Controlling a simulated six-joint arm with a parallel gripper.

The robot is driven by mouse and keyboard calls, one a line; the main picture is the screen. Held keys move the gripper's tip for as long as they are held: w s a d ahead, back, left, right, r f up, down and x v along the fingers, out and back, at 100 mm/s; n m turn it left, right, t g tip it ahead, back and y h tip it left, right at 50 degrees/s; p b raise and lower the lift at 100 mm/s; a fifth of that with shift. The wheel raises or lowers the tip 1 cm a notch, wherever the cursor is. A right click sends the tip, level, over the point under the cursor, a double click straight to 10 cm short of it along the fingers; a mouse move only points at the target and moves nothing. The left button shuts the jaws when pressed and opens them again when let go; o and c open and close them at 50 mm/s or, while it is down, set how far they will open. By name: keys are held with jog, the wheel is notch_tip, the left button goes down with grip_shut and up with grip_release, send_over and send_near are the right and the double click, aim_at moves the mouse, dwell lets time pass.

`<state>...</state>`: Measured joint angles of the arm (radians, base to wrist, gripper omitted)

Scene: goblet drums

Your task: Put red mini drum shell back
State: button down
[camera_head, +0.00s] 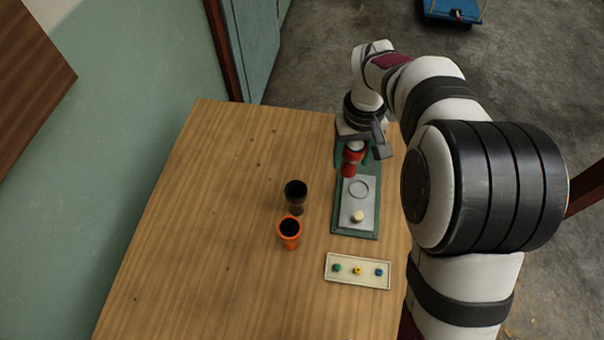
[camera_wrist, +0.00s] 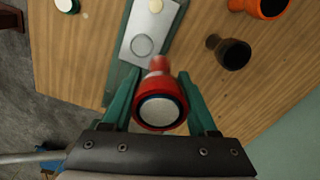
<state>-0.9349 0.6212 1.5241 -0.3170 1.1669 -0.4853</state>
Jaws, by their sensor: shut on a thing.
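My gripper (camera_head: 365,149) is shut on the red mini drum shell (camera_wrist: 160,90), with one green finger on either side of it in the wrist view. The shell's pale round head faces the wrist camera, and its narrower end points away. The red shell also shows in the head view (camera_head: 349,168), partly covered by the gripper, over the far end of a green board (camera_head: 338,220). A grey plate (camera_head: 348,205) on the board carries a ring outline (camera_head: 359,189), with nothing standing on it. I cannot tell how high the shell is above the board.
A dark drum (camera_head: 296,192) and an orange drum (camera_head: 289,229) stand left of the board. A cream tray (camera_head: 344,282) with green, yellow and blue pieces lies nearer. A cream knob (camera_head: 357,217) sits on the plate. The table's left side (camera_head: 190,230) is clear.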

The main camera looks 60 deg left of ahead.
jog(key=s+a+f, duration=0.2)
jog(key=a, duration=0.1)
jog(key=s+a+f, duration=0.4)
jog(key=a, duration=0.1)
jog(key=shift+a+f, duration=0.25)
jog(key=shift+a, duration=0.1)
jog(key=shift+f, duration=1.95)
jog(key=shift+f, duration=0.15)
jog(key=shift+c, duration=0.9)
grip_release()
